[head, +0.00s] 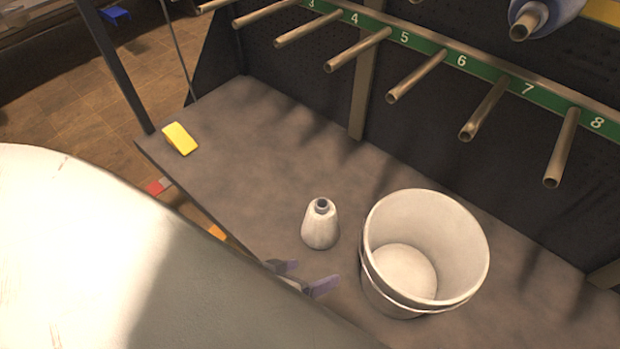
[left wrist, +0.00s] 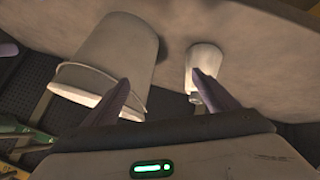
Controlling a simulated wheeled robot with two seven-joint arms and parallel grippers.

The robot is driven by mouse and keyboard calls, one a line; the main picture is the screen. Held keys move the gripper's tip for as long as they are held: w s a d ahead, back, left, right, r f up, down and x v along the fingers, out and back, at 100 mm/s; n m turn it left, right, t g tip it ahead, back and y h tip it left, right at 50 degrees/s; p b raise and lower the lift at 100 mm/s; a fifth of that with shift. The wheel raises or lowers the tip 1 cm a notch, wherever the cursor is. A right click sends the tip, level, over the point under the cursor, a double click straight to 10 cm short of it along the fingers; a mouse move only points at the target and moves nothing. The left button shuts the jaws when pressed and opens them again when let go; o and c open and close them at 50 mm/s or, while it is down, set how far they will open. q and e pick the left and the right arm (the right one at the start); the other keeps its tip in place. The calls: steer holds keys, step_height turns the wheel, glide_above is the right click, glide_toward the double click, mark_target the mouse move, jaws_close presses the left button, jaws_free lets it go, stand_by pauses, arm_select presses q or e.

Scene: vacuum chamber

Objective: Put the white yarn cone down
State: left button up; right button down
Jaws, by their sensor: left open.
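The white yarn cone (head: 320,226) stands upright on the grey-brown bench top, just left of a white bucket. My left gripper (head: 303,278) is open and empty, close in front of the cone and apart from it in the head view. In the left wrist view the cone (left wrist: 204,65) shows by the right finger, and the left gripper (left wrist: 160,90) has its purple fingers spread. My white arm hides the bench's near edge. My right gripper is not in view.
The empty white bucket (head: 425,250) stands right of the cone. A yellow object (head: 180,138) lies at the bench's far left corner. Numbered pegs (head: 415,76) stick out from the back rack above the bench. The bench (head: 270,150) is clear behind the cone.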

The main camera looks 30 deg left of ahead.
arm_select(q)
steer(key=m, duration=0.1)
steer(key=s+d+m, duration=0.1)
steer(key=m, duration=0.1)
steer(key=r+m, duration=0.1)
steer(key=shift+s+d+m, duration=0.35)
steer(key=shift+d+m, duration=0.05)
